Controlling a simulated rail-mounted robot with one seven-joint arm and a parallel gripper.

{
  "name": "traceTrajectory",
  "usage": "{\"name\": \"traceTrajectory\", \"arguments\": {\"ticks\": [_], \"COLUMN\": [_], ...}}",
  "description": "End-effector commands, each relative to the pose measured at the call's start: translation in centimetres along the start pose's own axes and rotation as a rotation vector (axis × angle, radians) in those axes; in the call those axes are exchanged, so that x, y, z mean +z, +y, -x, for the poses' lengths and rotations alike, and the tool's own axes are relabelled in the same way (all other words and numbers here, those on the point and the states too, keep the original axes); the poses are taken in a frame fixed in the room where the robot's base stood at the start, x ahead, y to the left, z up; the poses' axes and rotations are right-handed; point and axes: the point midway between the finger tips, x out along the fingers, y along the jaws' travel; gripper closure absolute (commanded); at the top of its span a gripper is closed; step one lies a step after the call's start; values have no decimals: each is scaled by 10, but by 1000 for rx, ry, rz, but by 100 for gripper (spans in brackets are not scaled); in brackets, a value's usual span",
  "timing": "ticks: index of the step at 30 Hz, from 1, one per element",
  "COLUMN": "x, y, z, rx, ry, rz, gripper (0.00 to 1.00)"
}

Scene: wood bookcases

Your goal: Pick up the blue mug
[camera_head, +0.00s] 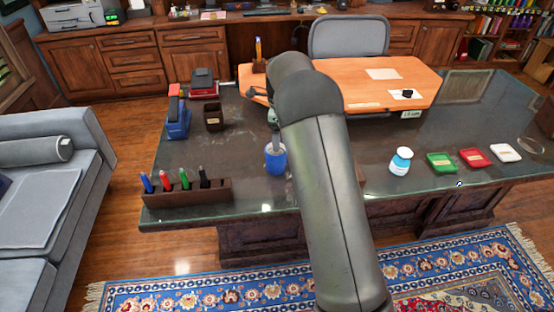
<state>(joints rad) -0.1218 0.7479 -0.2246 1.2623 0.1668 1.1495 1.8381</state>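The blue mug (275,162) stands upright on the dark glass-topped desk (235,188), left of my arm. My gripper (276,142) points down right at the mug's rim, partly overlapping its opening. It is small in the picture, and part of the wrist is hidden behind my arm link. I cannot tell whether the fingers touch the mug, or whether they are open or shut.
A wooden holder (190,193) with several markers stands front left. A blue stapler-like object (178,121) and a dark wooden cup (213,117) stand behind it. A white-blue bottle (401,162) and green (441,162), red (475,157) and white (506,152) boxes stand right.

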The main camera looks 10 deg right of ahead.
Motion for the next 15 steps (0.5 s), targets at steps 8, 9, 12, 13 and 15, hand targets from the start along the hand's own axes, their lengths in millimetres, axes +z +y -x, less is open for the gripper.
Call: {"name": "traceTrajectory", "arguments": {"ticks": [8,9,12,13,15], "x": [0,0,1,2,3], "y": [0,1,2,3,4], "z": [-27,-30,-42,-46,-58], "rx": [0,1,4,4,4], "ry": [0,1,1,1,2], "rz": [0,1,1,2,2], "gripper": [11,11,11,11,11]}}
